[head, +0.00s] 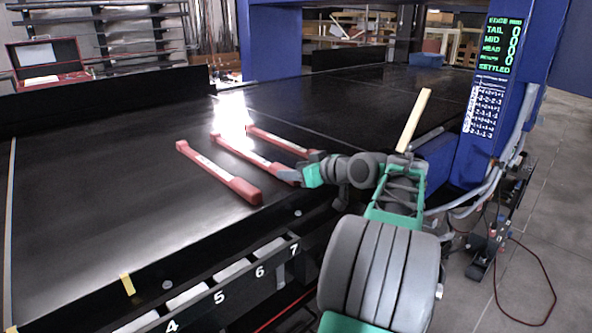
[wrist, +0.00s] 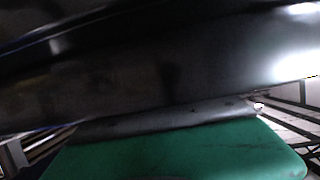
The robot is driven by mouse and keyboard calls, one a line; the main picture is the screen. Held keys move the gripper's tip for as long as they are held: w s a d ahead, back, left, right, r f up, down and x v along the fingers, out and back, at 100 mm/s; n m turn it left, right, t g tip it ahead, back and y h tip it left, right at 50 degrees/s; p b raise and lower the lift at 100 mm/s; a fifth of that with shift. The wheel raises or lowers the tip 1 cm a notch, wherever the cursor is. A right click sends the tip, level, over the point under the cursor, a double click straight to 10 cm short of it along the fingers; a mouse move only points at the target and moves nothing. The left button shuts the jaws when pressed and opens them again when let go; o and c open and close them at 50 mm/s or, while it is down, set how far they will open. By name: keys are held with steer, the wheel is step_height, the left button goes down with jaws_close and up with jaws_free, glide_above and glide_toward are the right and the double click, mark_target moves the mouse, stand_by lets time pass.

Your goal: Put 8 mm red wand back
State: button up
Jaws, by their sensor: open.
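Three red wands with pale labels lie roughly parallel on the black conveyor belt (head: 95,200) in the head view: a left one (head: 222,175), a middle one (head: 242,152) and a right one (head: 277,140). The labels are too small to read, so I cannot tell which is the 8 mm wand. My gripper (head: 288,176) is open, low over the belt at the near end of the middle wand. I cannot tell whether it touches that wand. The wrist view shows mostly dark surfaces and a green part of my gripper; no wand is recognisable there.
A rack of numbered slots (head: 220,298) runs along the belt's near edge; 4 to 7 show, with pale pads. A blue gantry post (head: 490,130) carries a green-lettered display (head: 503,45) at right. A pale stick (head: 414,120) stands behind my arm. The belt's left part is clear.

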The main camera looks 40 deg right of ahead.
steer(key=shift+r+p, duration=0.4)
steer(key=shift+p, duration=0.2)
steer(key=b+v, duration=0.2)
steer(key=v, duration=0.9)
steer(key=shift+s, duration=0.2)
steer(key=shift+s+r, duration=0.2)
steer(key=shift+s, duration=0.15)
